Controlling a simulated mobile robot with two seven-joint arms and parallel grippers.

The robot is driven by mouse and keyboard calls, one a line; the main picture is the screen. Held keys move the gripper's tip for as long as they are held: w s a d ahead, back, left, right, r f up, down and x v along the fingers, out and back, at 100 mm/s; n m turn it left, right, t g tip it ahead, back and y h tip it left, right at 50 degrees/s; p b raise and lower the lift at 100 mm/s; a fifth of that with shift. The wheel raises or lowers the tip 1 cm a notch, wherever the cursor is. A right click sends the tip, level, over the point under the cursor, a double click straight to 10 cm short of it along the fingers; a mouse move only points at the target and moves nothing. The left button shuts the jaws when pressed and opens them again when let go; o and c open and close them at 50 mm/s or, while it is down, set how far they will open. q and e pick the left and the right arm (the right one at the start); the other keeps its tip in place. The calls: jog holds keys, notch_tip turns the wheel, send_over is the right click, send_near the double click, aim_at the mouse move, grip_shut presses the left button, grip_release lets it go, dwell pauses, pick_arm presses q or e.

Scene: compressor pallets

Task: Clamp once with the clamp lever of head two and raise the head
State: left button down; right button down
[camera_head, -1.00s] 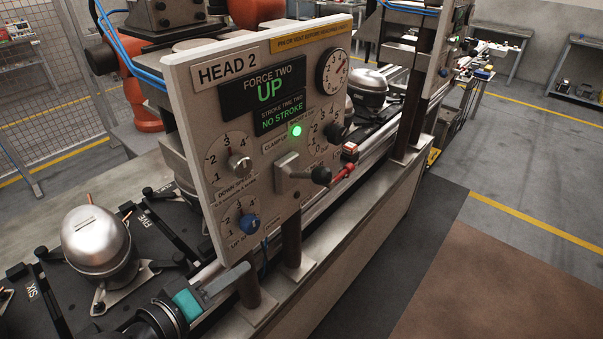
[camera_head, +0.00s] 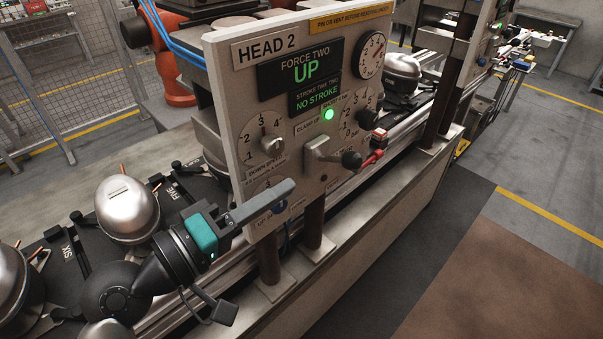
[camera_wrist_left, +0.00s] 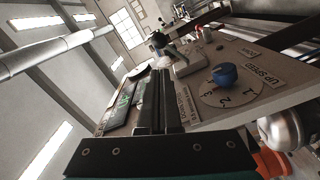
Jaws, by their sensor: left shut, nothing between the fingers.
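The head two panel (camera_head: 238,100) stands upright, reading "FORCE TWO UP" and "NO STROKE" on its dark display (camera_head: 312,72). The clamp lever (camera_head: 350,159) is a grey block with an arm ending in a black ball, pointing right, below a lit green lamp (camera_head: 328,114). My left gripper (camera_head: 288,188) is shut and empty, in front of the panel's lower left, left of and below the lever and apart from it. Its fingers hide part of the lower dial. In the left wrist view, the shut fingers (camera_wrist_left: 158,85) point along the panel face, beside the blue knob (camera_wrist_left: 225,75).
A silver compressor (camera_head: 127,208) sits on a black pallet behind my left wrist. Posts (camera_head: 313,222) carry the panel above a pale ledge. The floor at right is open.

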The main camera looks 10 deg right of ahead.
aim_at(339, 160)
pick_arm(q)
jog(key=p+x, duration=0.1)
jog(key=x, duration=0.8)
jog(key=shift+d, duration=0.15)
